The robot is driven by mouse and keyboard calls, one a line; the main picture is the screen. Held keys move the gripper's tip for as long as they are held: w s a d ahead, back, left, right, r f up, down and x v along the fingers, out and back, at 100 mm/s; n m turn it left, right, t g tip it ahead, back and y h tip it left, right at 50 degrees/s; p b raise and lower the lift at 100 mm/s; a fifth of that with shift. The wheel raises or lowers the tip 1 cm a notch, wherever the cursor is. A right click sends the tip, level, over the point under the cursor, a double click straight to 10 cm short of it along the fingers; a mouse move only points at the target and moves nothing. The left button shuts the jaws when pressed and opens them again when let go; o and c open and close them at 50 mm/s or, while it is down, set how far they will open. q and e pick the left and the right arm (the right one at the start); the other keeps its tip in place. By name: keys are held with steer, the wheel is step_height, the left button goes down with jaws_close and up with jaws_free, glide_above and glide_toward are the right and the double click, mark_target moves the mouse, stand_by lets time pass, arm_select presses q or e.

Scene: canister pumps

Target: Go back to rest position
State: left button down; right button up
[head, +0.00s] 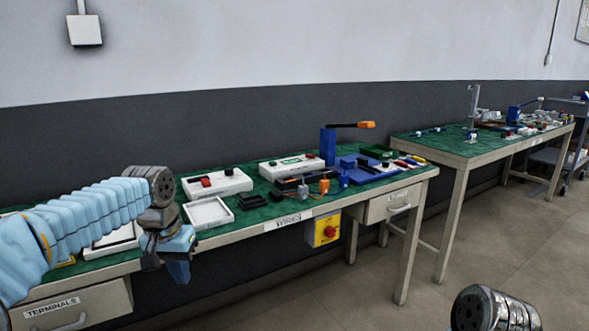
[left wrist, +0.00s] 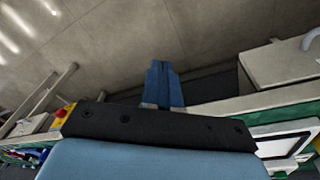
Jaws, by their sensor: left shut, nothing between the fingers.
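My left arm comes in from the left in the head view, covered in a light blue ribbed sleeve. My left gripper (head: 179,271) hangs at the front edge of the green-topped workbench (head: 275,209), pointing down. It is shut and empty. In the left wrist view its blue fingers (left wrist: 163,85) are together, with the floor and bench front beyond them. My right gripper is not in view. Only a dark and metallic part of my own body shows at the bottom right of the head view.
On the bench are white boxes (head: 217,183), a white tray (head: 207,213), black blocks (head: 252,200) and a blue fixture with an orange-ended lever (head: 366,124). A yellow box with a red button (head: 327,229) hangs on the front. A second table (head: 447,146) stands right.

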arm_select(q)
steer(key=s+d+f+h, duration=0.1)
steer(key=d+f, duration=0.2)
steer(key=f, duration=0.6)
steer(key=s+d+f+g+h, duration=0.1)
steer(key=d+f, duration=0.2)
steer(key=f, duration=0.7)
steer(key=s+d+f+h, duration=0.1)
steer(key=d+f, duration=0.2)
steer(key=f, duration=0.6)
steer(key=s+d+f+n, duration=0.1)
steer(key=s+d+f, duration=0.1)
steer(key=s+f, duration=0.6)
steer(key=s+d+f+n, duration=0.1)
steer(key=s+f, duration=0.7)
steer(key=s, duration=0.3)
steer(key=shift+d, duration=0.35)
